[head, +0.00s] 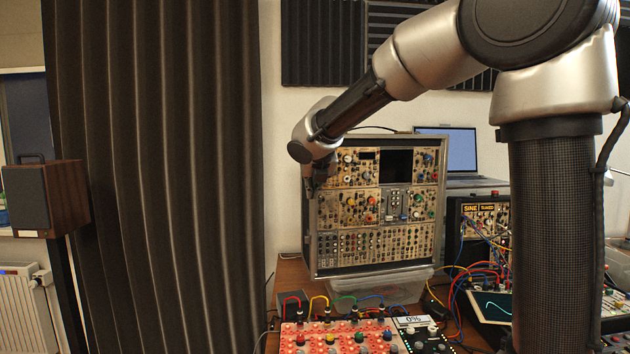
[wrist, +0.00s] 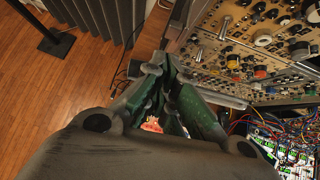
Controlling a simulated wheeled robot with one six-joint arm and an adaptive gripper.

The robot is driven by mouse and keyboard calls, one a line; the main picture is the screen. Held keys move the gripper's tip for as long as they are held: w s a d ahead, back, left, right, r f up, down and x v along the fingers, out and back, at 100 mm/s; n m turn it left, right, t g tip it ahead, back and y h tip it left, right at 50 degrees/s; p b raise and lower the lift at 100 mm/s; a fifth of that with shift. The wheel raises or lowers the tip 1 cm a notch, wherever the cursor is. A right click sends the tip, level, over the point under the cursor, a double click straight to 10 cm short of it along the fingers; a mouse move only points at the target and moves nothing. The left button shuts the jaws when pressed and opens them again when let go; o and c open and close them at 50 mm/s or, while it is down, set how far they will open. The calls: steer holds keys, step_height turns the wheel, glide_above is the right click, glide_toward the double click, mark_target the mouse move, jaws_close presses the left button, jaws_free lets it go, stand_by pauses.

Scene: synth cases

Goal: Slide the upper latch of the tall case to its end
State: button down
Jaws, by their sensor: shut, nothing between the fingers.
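The tall case (head: 365,226) stands upright on the table in the head view, its front covered with tan modules, knobs and a dark screen. It also shows at the upper right of the wrist view (wrist: 225,72). My gripper (head: 318,187) is at the upper left edge of the case in the head view and covers part of that edge. In the wrist view my gripper (wrist: 164,66) has its fingers together and empty, beside the case's edge. I cannot make out the upper latch for certain. Whether the fingertips touch the case is not clear.
A clear tray (head: 375,288) is under the case, with a red patch panel (head: 335,337) in front. A laptop (head: 455,150) and a cabled synth (head: 485,220) stand to the right. A dark curtain (head: 160,180) hangs on the left, with open floor (wrist: 45,115) beside the table.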

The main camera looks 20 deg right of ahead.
steer(key=shift+w+d, duration=0.1)
steer(key=shift+w, duration=1.1)
